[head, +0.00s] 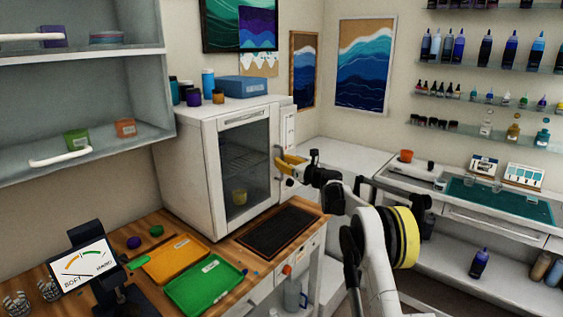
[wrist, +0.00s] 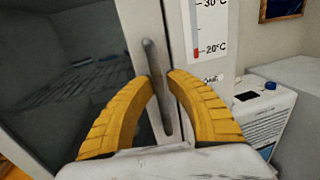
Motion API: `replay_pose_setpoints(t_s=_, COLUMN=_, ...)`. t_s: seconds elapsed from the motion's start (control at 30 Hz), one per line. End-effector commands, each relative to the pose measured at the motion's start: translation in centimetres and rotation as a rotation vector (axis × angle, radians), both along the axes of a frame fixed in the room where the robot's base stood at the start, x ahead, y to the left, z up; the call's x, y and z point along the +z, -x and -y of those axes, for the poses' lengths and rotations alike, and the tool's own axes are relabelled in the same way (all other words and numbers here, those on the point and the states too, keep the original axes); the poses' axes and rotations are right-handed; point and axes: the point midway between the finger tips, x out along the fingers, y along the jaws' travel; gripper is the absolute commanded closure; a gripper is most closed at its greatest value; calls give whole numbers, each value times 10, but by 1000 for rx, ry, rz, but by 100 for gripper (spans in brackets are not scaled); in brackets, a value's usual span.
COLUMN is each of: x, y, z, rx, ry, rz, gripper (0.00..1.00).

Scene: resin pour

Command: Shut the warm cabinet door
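The warm cabinet (head: 184,165) is a white box standing on the wooden worktop. Its glass door (head: 245,165) faces front and lies flush or nearly flush with the cabinet front; I cannot tell whether a narrow gap is left. A small yellowish pot shows behind the glass. My gripper (head: 284,163) with yellow fingers is at the right edge of the door. In the wrist view, my gripper (wrist: 160,76) has its fingertips close on both sides of the grey vertical door handle (wrist: 150,55).
A temperature panel (wrist: 208,30) is right of the door. A dark mat (head: 277,231), a green tray (head: 204,285) and an orange tray (head: 175,259) lie in front of the cabinet. A blue box (head: 241,87) and several jars stand on top.

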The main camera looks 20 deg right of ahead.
Motion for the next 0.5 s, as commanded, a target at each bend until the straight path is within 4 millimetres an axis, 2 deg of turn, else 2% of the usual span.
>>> replay_pose_setpoints(t_s=0.37, x=0, y=2, z=0, rx=2, ry=0, rz=0, gripper=67)
replay_pose_setpoints(t_s=0.5, x=1, y=16, z=8, rx=0, ry=0, rz=0, gripper=67)
